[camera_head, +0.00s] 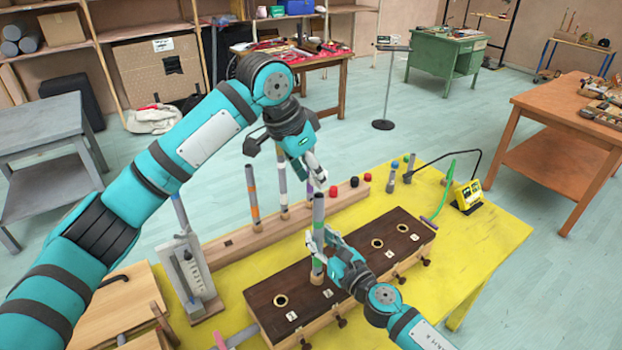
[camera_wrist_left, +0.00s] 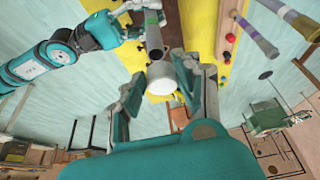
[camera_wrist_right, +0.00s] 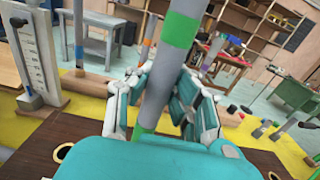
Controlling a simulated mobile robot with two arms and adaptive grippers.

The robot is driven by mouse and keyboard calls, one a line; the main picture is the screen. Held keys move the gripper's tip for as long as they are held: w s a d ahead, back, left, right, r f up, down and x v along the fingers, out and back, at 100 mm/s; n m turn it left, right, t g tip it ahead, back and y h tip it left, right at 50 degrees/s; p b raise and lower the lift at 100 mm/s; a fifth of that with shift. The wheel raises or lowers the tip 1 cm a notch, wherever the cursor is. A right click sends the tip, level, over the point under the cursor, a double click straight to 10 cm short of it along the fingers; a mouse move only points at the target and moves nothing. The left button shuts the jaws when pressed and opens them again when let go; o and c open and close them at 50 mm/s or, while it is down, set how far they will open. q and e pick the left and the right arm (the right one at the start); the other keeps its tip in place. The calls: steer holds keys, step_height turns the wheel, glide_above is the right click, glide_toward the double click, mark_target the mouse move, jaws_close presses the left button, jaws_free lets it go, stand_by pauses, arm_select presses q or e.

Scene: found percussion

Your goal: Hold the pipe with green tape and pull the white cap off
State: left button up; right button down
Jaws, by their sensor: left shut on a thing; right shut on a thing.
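The grey pipe with green tape (camera_head: 318,212) stands upright over the dark-topped wooden block. Its upper green band (camera_wrist_right: 181,30) shows in the right wrist view, above the fingers. My right gripper (camera_head: 320,243) is shut around the pipe below its upper end. My left gripper (camera_head: 314,178) is just above the pipe's top, shut on the white cap. In the left wrist view the white cap (camera_wrist_left: 189,77) lies between the fingers and looks off the pipe, beside its grey end. The exact gap is hard to judge. Where the pipe's lower end rests is partly hidden.
The dark block (camera_head: 400,228) has several round holes and side knobs. Behind it a wooden rail (camera_head: 235,245) carries other taped pipes, with red and black caps (camera_head: 333,191) nearby. A white gauge stand (camera_head: 190,270) is at left.

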arm_select(q)
steer(key=shift+r, duration=0.15)
arm_select(e)
steer(key=shift+s+f, duration=0.15)
steer(key=shift+f, duration=0.15)
steer(key=c, duration=1.6)
jaws_free()
arm_select(q)
steer(key=shift+s+d, duration=0.1)
steer(key=shift+s, duration=0.05)
arm_select(e)
steer(key=o, duration=0.4)
steer(key=shift+d+r, duration=0.1)
steer(key=shift+r, duration=0.15)
steer(key=shift+o, duration=0.2)
steer(key=shift+s, duration=0.1)
